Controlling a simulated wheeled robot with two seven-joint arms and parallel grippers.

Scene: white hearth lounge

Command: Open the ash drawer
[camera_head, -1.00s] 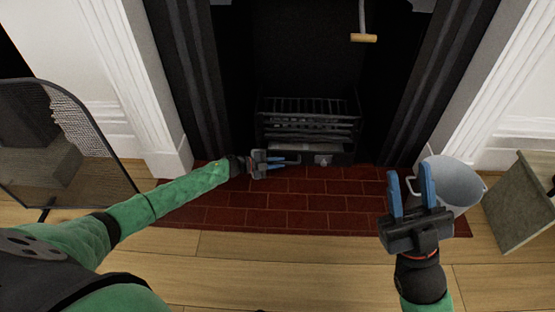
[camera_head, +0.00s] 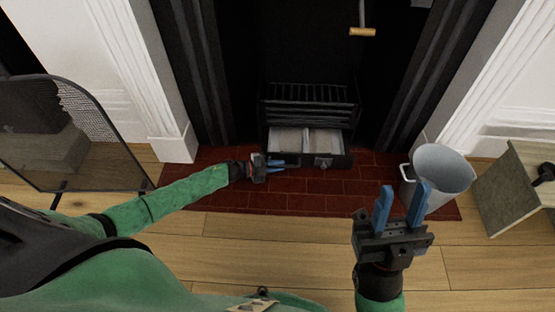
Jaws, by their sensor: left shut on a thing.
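The ash drawer (camera_head: 342,161) is a dark metal drawer low in the black fire grate (camera_head: 310,92). It stands pulled out toward me above the brick hearth, showing two pale, ash-coloured areas inside. A small knob (camera_head: 323,162) shows on its front, right of the middle. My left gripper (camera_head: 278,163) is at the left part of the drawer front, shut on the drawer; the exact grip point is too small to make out.
A grey metal bucket (camera_head: 443,172) stands at the hearth's right end, near my right gripper. A mesh fire screen (camera_head: 105,125) stands at left. A grey box (camera_head: 512,190) is at far right. A wooden-handled tool (camera_head: 362,32) hangs above.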

